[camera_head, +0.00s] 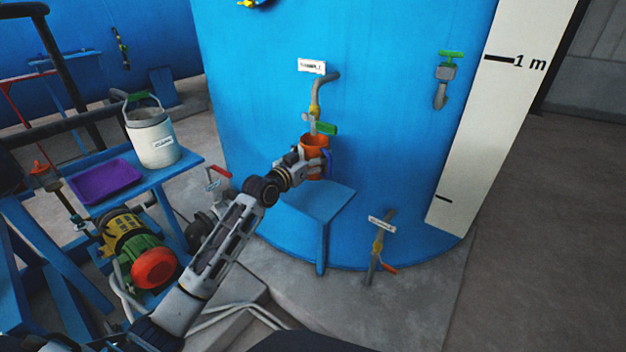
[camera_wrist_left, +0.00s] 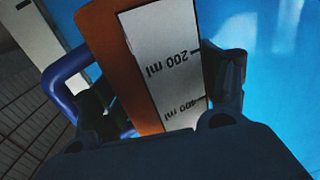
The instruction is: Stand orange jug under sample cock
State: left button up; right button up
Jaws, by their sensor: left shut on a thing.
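The orange jug (camera_head: 314,143) is at the front of the blue tank, just below the sample cock (camera_head: 315,110), which has a green lever (camera_head: 325,128) and a "SAMPLE" label above it. My left gripper (camera_head: 312,163) is shut on the jug. The jug looks upright over the small blue shelf (camera_head: 318,198); I cannot tell whether its base touches the shelf. In the left wrist view the jug (camera_wrist_left: 112,50) fills the space between the fingers, with its white scale strip and blue handle (camera_wrist_left: 60,78) showing. My right gripper is not in view.
A blue side table at left holds a white bucket (camera_head: 153,138) and a purple tray (camera_head: 105,181). A pump with a red end (camera_head: 154,268) sits below. A lower drain cock (camera_head: 377,247) sticks out right of the shelf. The floor at right is clear.

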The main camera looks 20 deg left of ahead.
pick_arm(q)
notch_tip(320, 180, down, 3)
jog(key=shift+r+b, duration=0.2)
jog(key=shift+b, duration=0.15)
jog(key=shift+f, duration=0.3)
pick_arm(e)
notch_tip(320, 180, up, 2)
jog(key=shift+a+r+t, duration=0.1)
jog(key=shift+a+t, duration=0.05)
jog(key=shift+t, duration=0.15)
pick_arm(q)
jog(key=shift+f, duration=0.1)
jog(key=shift+f+b, duration=0.35)
jog(key=shift+f, duration=0.3)
jog(key=shift+f+b, duration=0.35)
jog(key=shift+f, duration=0.85)
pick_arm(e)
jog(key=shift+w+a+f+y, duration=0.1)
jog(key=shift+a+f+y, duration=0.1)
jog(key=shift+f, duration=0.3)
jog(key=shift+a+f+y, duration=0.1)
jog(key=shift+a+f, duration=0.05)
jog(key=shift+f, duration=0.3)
